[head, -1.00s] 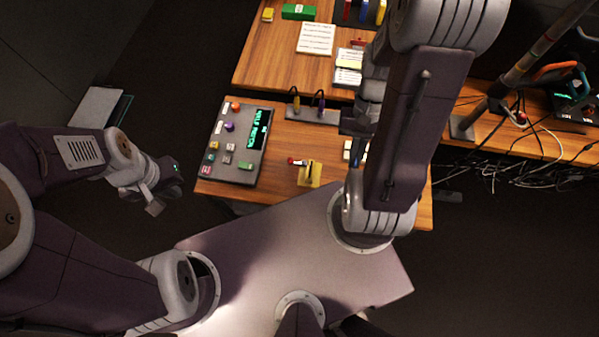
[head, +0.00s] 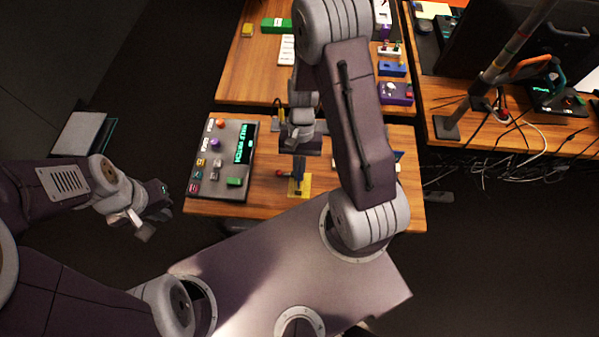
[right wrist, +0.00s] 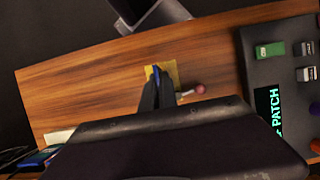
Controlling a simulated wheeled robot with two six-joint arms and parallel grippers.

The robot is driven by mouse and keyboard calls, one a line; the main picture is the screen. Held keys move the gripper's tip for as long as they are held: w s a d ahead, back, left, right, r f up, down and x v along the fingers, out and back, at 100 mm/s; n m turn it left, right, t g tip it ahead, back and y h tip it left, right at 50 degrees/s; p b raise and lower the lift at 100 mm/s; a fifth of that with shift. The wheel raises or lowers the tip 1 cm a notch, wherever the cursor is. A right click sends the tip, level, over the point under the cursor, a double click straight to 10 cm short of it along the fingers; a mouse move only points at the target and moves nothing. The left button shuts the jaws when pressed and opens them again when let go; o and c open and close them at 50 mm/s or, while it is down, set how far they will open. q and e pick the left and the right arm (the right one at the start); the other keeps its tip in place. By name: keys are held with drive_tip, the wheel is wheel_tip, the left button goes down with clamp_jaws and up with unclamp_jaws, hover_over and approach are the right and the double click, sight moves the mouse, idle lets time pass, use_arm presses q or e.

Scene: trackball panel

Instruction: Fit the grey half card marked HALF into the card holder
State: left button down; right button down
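My right gripper (head: 297,172) points down over a yellow plate (head: 301,192) on the near table. In the right wrist view its two dark fingers (right wrist: 158,82) lie close together over the yellow plate (right wrist: 171,70), with a small blue part (right wrist: 156,71) showing at their tips. I cannot tell whether they hold it. A red-knobbed lever (head: 280,172) sticks out beside the plate. I cannot make out the grey card marked HALF or surely identify the card holder. My left gripper (head: 140,222) hangs off the table at the left, too small to judge its opening.
A grey console (head: 220,190) with coloured buttons and a green screen (head: 243,143), apparently reading HALF PATCH, lies left of the plate. A green box (head: 277,25) and purple box (head: 396,93) stand on the back table.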

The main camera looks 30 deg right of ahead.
drive_tip(key=shift+w+d+f, duration=0.1)
drive_tip(key=shift+f, duration=0.55)
drive_tip(key=shift+f, duration=0.25)
drive_tip(key=c, duration=1.6)
unclamp_jaws()
drive_tip(key=shift+c, duration=0.2)
